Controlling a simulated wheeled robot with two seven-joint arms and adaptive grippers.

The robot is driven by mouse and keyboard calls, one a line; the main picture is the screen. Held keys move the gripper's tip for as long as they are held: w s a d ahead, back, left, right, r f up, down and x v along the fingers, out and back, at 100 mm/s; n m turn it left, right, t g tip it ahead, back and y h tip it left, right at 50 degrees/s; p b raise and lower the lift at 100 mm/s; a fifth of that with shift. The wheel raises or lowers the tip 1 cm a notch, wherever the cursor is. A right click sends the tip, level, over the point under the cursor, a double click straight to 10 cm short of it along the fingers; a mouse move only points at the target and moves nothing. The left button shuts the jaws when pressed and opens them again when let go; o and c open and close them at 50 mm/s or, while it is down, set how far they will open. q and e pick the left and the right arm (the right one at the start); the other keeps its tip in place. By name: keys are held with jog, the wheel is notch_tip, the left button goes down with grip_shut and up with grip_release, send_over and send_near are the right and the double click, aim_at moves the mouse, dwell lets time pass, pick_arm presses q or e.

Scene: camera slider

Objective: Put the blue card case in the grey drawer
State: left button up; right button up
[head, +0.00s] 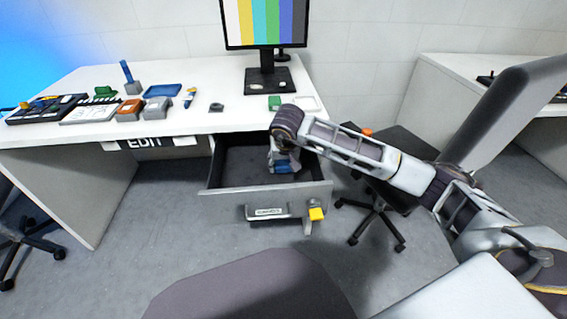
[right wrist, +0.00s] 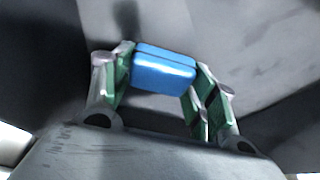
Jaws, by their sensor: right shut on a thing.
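The blue card case (right wrist: 165,69) is between the two fingers of my right gripper (right wrist: 163,78) in the right wrist view, and the gripper is shut on it. In the head view my right gripper (head: 283,160) reaches down into the open grey drawer (head: 228,189), with the blue case (head: 284,168) just visible below it. The drawer is pulled out under the white desk. I cannot tell whether the case touches the drawer floor. My left gripper does not show.
The white desk (head: 215,122) holds a monitor (head: 266,80), a blue tray (head: 163,90), orange and grey boxes and several small items. An office chair (head: 375,195) stands right of the drawer.

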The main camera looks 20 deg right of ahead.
jog(key=shift+f+b, duration=0.3)
jog(key=shift+f, duration=0.1)
dwell(0.3)
jog(key=o, duration=1.2)
jog(key=shift+r, duration=0.1)
jog(key=shift+r+p, duration=0.3)
jog(key=shift+p, duration=0.05)
jog(key=shift+r+p, duration=0.5)
jog(key=shift+r, duration=0.55)
